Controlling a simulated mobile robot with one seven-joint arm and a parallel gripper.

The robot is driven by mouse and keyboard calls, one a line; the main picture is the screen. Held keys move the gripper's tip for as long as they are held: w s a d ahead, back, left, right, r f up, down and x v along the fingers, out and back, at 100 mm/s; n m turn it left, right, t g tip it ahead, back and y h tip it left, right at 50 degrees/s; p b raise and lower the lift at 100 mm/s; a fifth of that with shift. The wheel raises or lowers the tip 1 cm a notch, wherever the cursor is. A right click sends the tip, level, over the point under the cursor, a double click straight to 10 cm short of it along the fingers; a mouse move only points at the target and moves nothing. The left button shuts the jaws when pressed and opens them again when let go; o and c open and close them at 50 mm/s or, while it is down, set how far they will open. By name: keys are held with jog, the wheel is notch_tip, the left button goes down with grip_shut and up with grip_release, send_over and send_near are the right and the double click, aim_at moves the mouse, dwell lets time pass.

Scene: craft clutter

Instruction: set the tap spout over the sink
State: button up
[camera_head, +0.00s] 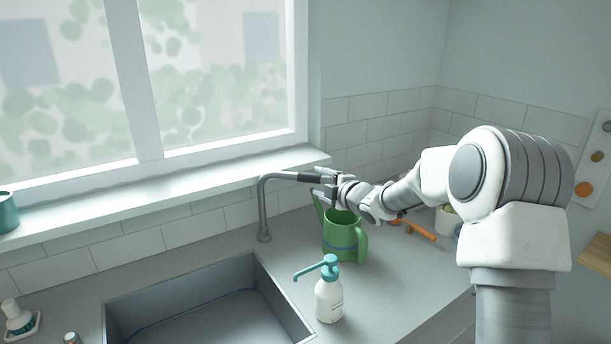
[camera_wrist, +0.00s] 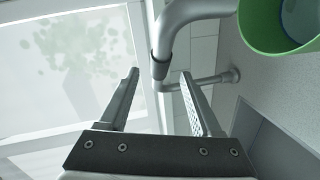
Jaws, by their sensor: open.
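The grey tap (camera_head: 262,205) rises from the counter behind the sink's right corner. Its spout (camera_head: 285,176) runs level to the right, over the counter beside the sink and not over the basin. My gripper (camera_head: 325,182) is open at the spout's far end, beyond a dark sleeve (camera_head: 308,177). In the wrist view, the spout (camera_wrist: 178,34) lines up with the gap between my open fingertips (camera_wrist: 160,72); I cannot tell whether they touch it. The sink (camera_head: 130,296) is a grey rectangular basin at the lower left.
A green watering can (camera_head: 343,240) stands just below my gripper; it also shows in the wrist view (camera_wrist: 250,28). A teal-topped pump bottle (camera_head: 329,300) stands by the sink's right edge. The window sill (camera_head: 165,186) is close behind the tap. Orange items (camera_head: 420,230) lie right.

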jog(key=p+x, duration=0.1)
jog(key=x, duration=0.8)
jog(key=shift+s, duration=0.15)
grip_shut()
dwell(1.2)
